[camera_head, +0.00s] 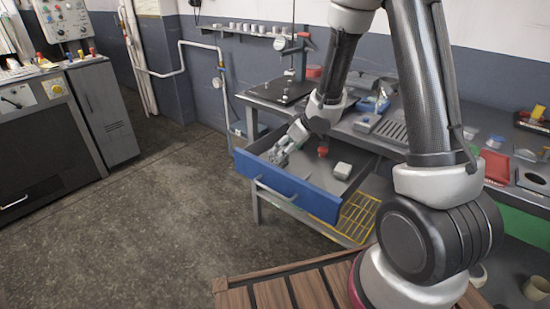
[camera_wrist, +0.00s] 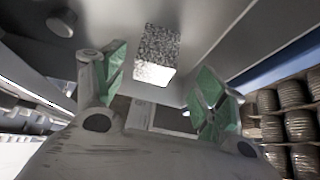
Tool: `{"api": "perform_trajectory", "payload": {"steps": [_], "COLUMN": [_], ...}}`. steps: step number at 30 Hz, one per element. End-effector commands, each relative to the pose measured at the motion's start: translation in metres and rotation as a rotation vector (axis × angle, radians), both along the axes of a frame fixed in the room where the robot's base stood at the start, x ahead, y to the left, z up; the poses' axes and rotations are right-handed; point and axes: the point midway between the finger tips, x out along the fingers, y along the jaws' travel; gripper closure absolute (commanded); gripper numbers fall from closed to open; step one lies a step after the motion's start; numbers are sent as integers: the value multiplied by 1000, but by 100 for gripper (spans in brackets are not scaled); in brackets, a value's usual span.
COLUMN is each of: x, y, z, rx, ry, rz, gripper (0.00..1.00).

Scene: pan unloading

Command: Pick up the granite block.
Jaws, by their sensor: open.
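The speckled grey-and-white granite block (camera_wrist: 158,52) shows in the wrist view, ahead of my gripper (camera_wrist: 162,82) and in line with the gap between its fingers. The green-padded fingers are spread apart, and neither is seen closed on the block. In the head view my gripper (camera_head: 283,150) reaches down into the open drawer (camera_head: 287,193) at its left part. A pale block (camera_head: 342,170) lies in the drawer to the right of the gripper. I cannot tell whether it is the same block.
A small red object (camera_head: 322,151) shows by the gripper in the drawer area. The drawer's blue front and grey walls surround the gripper. The workbench (camera_head: 345,128) above holds tools and trays. In the wrist view, several brown rounded things (camera_wrist: 300,125) show at the right.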

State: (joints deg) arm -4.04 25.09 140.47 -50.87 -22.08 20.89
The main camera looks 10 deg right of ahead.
Motion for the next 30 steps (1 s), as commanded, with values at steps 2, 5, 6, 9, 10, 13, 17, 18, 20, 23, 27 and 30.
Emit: {"api": "perform_trajectory", "payload": {"steps": [2, 5, 6, 9, 10, 13, 17, 18, 20, 23, 27, 30], "x": [3, 7, 9, 16, 19, 26, 29, 30, 30, 30, 30, 30], "y": [3, 4, 5, 8, 9, 13, 15, 16, 15, 15, 15, 15], "z": [-9, -17, -21, -35, -39, -51, -59, -59, -59, -59, -59, -59], "rx": [-1, -2, -3, -4, -3, -3, -4, -4, -4, -5, -5, -5], "ry": [6, 5, 5, 7, 6, 5, 4, 4, 4, 4, 4, 4], "rz": [-3, -4, -3, -4, -3, -2, -4, -4, -4, -5, -5, -5], "gripper": [29, 29, 29, 29, 29, 29, 29, 29, 29, 29, 52, 70]}}
